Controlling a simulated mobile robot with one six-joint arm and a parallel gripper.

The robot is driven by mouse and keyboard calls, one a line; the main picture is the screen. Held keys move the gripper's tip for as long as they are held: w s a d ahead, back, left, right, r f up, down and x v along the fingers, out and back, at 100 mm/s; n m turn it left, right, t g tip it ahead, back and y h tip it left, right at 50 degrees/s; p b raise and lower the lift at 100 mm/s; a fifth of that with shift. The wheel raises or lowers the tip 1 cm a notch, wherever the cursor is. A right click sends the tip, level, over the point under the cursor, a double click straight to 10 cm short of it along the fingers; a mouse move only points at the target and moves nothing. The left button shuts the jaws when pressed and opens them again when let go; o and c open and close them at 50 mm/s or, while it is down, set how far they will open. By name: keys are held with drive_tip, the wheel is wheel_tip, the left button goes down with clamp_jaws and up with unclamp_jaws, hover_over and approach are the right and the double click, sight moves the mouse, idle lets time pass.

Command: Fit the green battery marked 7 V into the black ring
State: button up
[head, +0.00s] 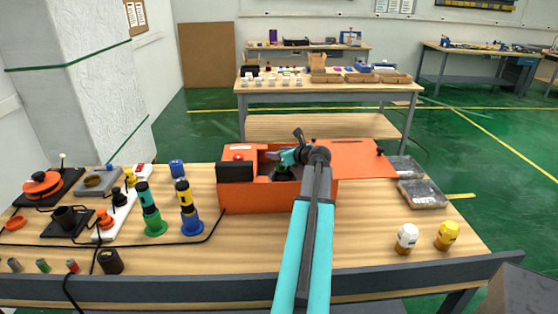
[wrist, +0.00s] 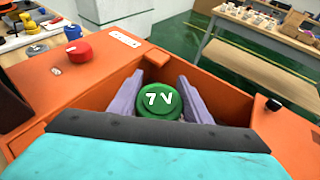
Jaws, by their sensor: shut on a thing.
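The green battery marked 7 V (wrist: 158,100) stands between my gripper's two fingers (wrist: 160,98) in the wrist view, its round top facing up. My gripper (head: 284,162) is shut on it, inside the open orange box (head: 262,197), which also shows in the wrist view (wrist: 105,75). The battery's lower part is hidden by the box and the gripper. A black cup-like holder (head: 65,217) on a dark plate stands at the left of the table in the head view. I cannot tell whether it is the black ring.
A red button (wrist: 78,51) sits on the box's rim. Green-black (head: 150,208) and blue-yellow (head: 187,207) cylinders stand left of the box. White (head: 406,238) and yellow (head: 447,235) bottles stand at the right. A black cable (head: 190,243) crosses the table.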

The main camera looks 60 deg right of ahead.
drive_tip(key=shift+f+p, duration=0.3)
drive_tip(key=shift+f, duration=1.55)
drive_tip(key=o, duration=1.4)
drive_tip(key=shift+f, duration=0.15)
drive_tip(key=shift+c, duration=0.2)
drive_tip(key=shift+s, duration=0.1)
drive_tip(key=b+v, duration=0.2)
drive_tip(key=v, duration=1)
